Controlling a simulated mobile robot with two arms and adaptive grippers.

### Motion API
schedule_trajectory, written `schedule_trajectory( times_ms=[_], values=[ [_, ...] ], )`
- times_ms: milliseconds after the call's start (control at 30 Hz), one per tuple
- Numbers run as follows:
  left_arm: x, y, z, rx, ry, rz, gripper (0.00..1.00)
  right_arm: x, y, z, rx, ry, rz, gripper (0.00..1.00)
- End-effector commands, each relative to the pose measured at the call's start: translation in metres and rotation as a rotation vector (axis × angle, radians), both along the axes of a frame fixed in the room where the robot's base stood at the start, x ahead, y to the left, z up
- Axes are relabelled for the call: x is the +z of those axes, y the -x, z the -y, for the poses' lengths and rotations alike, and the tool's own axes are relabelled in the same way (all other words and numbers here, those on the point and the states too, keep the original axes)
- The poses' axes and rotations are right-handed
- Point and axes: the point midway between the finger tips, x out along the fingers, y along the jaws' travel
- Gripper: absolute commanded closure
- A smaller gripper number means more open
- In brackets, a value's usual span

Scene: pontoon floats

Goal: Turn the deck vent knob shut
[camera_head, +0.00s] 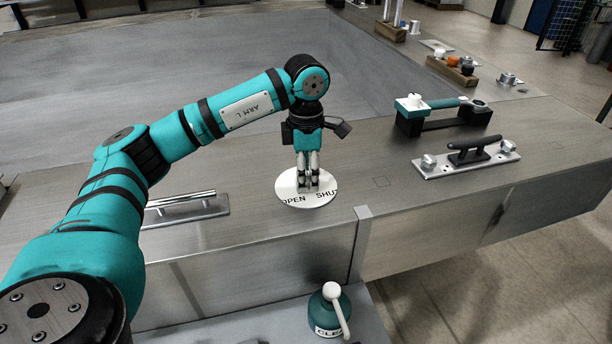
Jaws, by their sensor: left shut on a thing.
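A round white dial plate (301,200) lies on the grey deck, lettered "OPEN" on its left and "SHUT" on its right. My left gripper (308,184) points straight down over the middle of this plate. Its fingers are shut on the deck vent knob, which is mostly hidden between them. I cannot tell which word the knob points to. My right gripper does not show.
A metal bar handle (185,205) is left of the plate. A black cleat on a silver base (466,160) and a black and teal latch-like fixture (440,115) are to the right. The deck around the plate is clear.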

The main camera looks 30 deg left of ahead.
Motion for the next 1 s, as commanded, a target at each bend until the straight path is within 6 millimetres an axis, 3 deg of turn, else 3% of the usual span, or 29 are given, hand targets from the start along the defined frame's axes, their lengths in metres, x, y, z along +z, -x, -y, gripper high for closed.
schedule_trajectory(
  times_ms=[300, 867, 900, 1000],
  values=[
    [0.0008, -0.0007, -0.0004, 0.136, 0.000, 0.003, 0.89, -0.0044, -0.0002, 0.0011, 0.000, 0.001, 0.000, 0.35],
    [0.0014, -0.0007, -0.0005, 0.168, 0.001, 0.003, 0.89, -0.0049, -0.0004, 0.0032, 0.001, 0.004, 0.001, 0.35],
    [0.0014, -0.0007, -0.0005, 0.168, 0.001, 0.003, 0.56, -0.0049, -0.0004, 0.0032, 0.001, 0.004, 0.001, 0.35],
    [0.0012, -0.0007, -0.0004, 0.168, 0.001, 0.003, 0.43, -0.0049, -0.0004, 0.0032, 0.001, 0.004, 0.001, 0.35]
  ],
)
